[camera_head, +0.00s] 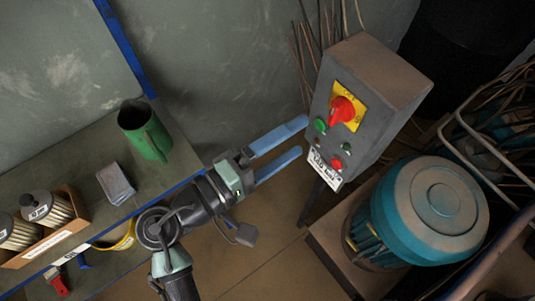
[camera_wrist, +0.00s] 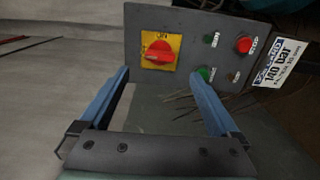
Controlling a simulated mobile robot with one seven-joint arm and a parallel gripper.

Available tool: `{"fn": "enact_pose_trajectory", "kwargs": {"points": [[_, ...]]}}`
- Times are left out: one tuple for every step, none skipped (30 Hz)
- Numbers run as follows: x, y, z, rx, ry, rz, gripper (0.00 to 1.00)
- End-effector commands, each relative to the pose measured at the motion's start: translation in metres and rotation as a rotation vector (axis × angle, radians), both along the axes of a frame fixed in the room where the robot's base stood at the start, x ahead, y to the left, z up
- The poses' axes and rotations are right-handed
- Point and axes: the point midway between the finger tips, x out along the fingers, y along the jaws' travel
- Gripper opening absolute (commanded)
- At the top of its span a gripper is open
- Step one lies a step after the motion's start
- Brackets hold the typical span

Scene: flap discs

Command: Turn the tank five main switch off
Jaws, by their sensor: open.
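A grey control box (camera_head: 361,100) stands on a post at the upper right in the head view. A red rotary switch (camera_head: 342,109) sits on its yellow plate (camera_head: 336,97); it also shows in the wrist view (camera_wrist: 158,52), with "ON" lettering on the plate. Beside it are green and red buttons and a white label reading "140 bar" (camera_wrist: 280,63). No tank number is readable. My gripper (camera_head: 303,137) is open and empty, its blue fingers pointing at the box from the left. In the wrist view the switch lies between and beyond the fingertips, apparently untouched.
A teal motor (camera_head: 430,210) stands right of the box, with pipes and cables around it. Thin rods (camera_head: 303,50) lean behind the box.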

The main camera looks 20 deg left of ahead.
Motion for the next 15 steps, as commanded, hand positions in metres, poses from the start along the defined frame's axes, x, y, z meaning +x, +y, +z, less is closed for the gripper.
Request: {"fn": "enact_pose_trajectory", "kwargs": {"points": [[-0.008, 0.007, -0.002, 0.001, 0.001, 0.005, 0.97], [-0.013, 0.010, -0.002, 0.001, 0.001, 0.004, 0.97], [-0.018, 0.014, -0.001, 0.001, 0.001, 0.004, 0.97], [-0.022, 0.016, -0.001, 0.001, 0.001, 0.003, 0.97], [-0.025, 0.019, -0.001, 0.001, 0.001, 0.003, 0.97], [-0.028, 0.021, -0.001, 0.000, 0.000, 0.003, 0.97], [-0.030, 0.023, -0.001, 0.000, 0.000, 0.002, 0.97], [-0.032, 0.024, 0.000, 0.000, 0.000, 0.002, 0.97], [-0.034, 0.025, 0.000, 0.000, 0.000, 0.001, 0.97], [-0.035, 0.026, 0.000, 0.000, 0.000, 0.001, 0.97], [-0.036, 0.026, 0.000, 0.000, 0.000, 0.000, 0.97], [-0.037, 0.026, 0.000, 0.000, 0.000, -0.001, 0.97], [-0.037, 0.027, 0.000, 0.000, 0.000, -0.001, 0.97], [-0.037, 0.027, 0.000, 0.000, 0.000, -0.001, 0.97], [-0.037, 0.027, 0.000, 0.000, 0.000, -0.001, 0.97]]}}
